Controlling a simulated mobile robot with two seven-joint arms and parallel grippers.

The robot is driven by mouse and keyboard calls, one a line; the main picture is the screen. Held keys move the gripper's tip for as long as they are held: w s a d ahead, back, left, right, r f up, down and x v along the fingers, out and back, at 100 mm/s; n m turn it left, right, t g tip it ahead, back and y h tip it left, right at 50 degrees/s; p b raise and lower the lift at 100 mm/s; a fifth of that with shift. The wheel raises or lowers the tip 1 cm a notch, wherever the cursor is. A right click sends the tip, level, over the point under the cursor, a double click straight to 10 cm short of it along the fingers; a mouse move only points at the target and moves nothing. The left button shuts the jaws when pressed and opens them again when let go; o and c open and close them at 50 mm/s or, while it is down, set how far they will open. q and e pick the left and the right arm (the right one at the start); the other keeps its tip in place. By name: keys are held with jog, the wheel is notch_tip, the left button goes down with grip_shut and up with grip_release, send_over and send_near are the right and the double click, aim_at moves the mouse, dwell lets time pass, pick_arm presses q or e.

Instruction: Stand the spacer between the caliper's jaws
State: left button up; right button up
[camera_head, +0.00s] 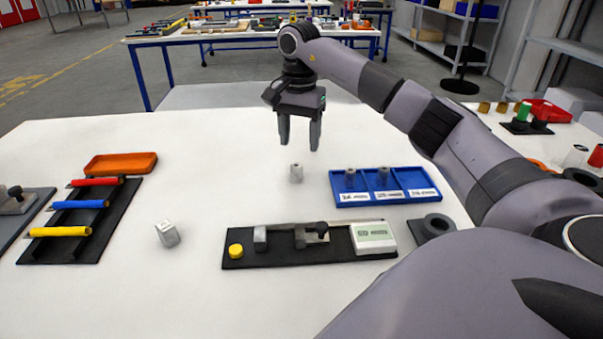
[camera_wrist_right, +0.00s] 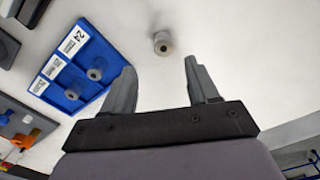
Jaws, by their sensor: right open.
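A small grey cylindrical spacer (camera_head: 296,174) with a hole in its top stands upright on the white table. It also shows in the right wrist view (camera_wrist_right: 163,43), beyond and between the fingertips. My right gripper (camera_head: 299,146) is open and empty, pointing down above the spacer and apart from it. The caliper (camera_head: 285,257) lies on a black base at the front centre, with a grey fixed jaw (camera_head: 260,239), a sliding jaw (camera_head: 312,235) and a white display (camera_head: 373,237). The gap between its jaws looks empty. My left gripper is out of view.
A blue tray (camera_head: 393,198) with labelled compartments holds two grey spacers, right of the loose one. A metal block (camera_head: 167,234) stands left of the caliper.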

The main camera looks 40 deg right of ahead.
aim_at(296, 165)
jog(key=shift+f+n, duration=0.5)
jog(key=shift+f, duration=0.2)
jog(key=f, duration=0.6)
jog(key=shift+w+a+f, duration=0.15)
jog(key=shift+w+a, duration=0.05)
jog(key=shift+a, duration=0.1)
grip_shut()
